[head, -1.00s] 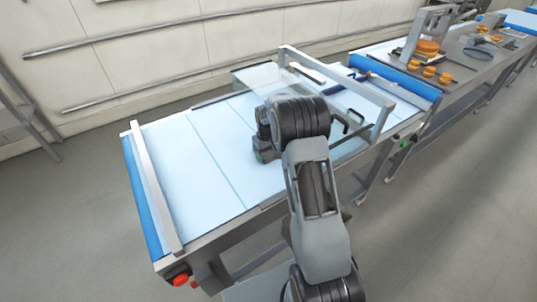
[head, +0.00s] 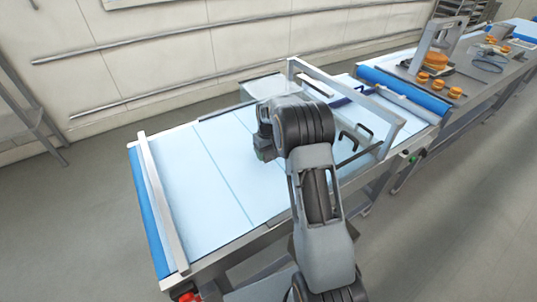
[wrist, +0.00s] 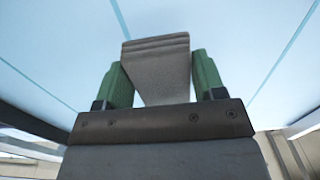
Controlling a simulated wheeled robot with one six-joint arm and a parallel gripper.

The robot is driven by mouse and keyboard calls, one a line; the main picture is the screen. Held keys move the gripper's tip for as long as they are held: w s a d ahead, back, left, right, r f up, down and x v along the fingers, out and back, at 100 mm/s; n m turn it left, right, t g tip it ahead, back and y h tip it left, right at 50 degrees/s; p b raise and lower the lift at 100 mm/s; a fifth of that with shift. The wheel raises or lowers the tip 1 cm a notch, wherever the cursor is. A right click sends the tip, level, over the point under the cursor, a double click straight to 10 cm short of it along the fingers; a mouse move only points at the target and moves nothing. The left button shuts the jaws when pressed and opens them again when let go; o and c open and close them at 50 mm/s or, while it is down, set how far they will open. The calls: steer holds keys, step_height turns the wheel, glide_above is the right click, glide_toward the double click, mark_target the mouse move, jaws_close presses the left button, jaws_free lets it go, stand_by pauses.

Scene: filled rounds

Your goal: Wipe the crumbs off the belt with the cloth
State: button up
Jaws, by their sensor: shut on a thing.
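The belt (head: 185,185) is a pale blue surface on a metal frame, with thin dark cross lines; it also fills the background of the wrist view (wrist: 45,45). My gripper (wrist: 163,78) has green fingers shut on a folded grey cloth (wrist: 160,68), one finger on each side of it. In the head view my gripper (head: 264,152) is mostly hidden behind my arm, over the middle of the belt, and the cloth is hidden there. I cannot tell whether the cloth touches the belt. I can make out no crumbs in either view.
A metal bar (head: 162,200) crosses the belt's left end, and a metal frame (head: 345,85) stands over its right part. A clear box-like guard (head: 268,86) is at the back edge. Another table with orange items (head: 435,61) stands farther right.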

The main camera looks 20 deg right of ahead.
steer(key=shift+r+p, duration=0.75)
steer(key=shift+r, duration=0.95)
steer(key=shift+s+d+f, duration=0.1)
